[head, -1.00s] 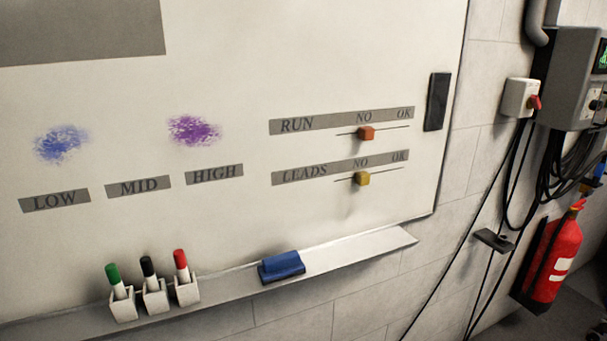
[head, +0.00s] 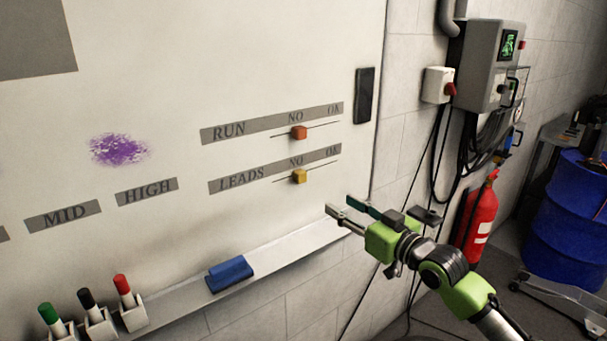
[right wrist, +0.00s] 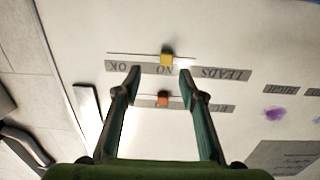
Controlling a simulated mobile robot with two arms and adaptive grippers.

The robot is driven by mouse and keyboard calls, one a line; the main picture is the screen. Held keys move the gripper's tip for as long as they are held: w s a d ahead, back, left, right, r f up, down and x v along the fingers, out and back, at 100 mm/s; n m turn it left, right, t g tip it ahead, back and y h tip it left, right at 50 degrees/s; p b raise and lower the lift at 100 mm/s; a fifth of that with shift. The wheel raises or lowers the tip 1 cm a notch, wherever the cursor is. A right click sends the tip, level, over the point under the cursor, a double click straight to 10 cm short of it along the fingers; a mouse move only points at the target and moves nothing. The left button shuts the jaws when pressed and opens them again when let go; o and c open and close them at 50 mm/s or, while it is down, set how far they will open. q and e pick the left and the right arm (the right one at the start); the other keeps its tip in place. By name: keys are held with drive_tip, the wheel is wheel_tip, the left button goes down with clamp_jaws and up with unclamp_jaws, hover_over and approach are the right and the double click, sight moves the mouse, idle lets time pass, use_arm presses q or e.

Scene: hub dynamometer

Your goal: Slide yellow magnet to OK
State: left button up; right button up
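The yellow magnet (head: 299,176) sits on the LEADS slider line (head: 318,172), below the NO mark and left of the OK mark (head: 333,150). It also shows in the right wrist view (right wrist: 167,59), upside down, ahead of the fingers. My right gripper (head: 345,208) is open and empty, to the lower right of the magnet and apart from it. Its two spread fingers also show in the right wrist view (right wrist: 158,72). An orange magnet (head: 299,132) sits on the RUN line above, under NO. My left gripper is not in view.
A ledge (head: 290,245) under the board holds a blue eraser (head: 230,273) and several markers in white cups (head: 98,322). A black strip (head: 364,95) is on the board's right edge. A fire extinguisher (head: 478,220) and blue barrel (head: 567,215) stand at right.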

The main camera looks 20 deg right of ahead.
sight(303, 176)
drive_tip(key=shift+y, duration=0.4)
drive_tip(key=b+x, duration=0.1)
drive_tip(key=x, duration=0.3)
drive_tip(key=r+b+x, duration=0.1)
drive_tip(key=x, duration=0.4)
drive_tip(key=a+r+b+x, duration=0.1)
drive_tip(key=x, duration=0.3)
drive_tip(key=shift+w+a+r, duration=0.1)
drive_tip(key=shift+w+r, duration=0.05)
drive_tip(key=shift+r, duration=0.1)
drive_tip(key=shift+c, duration=0.5)
clamp_jaws()
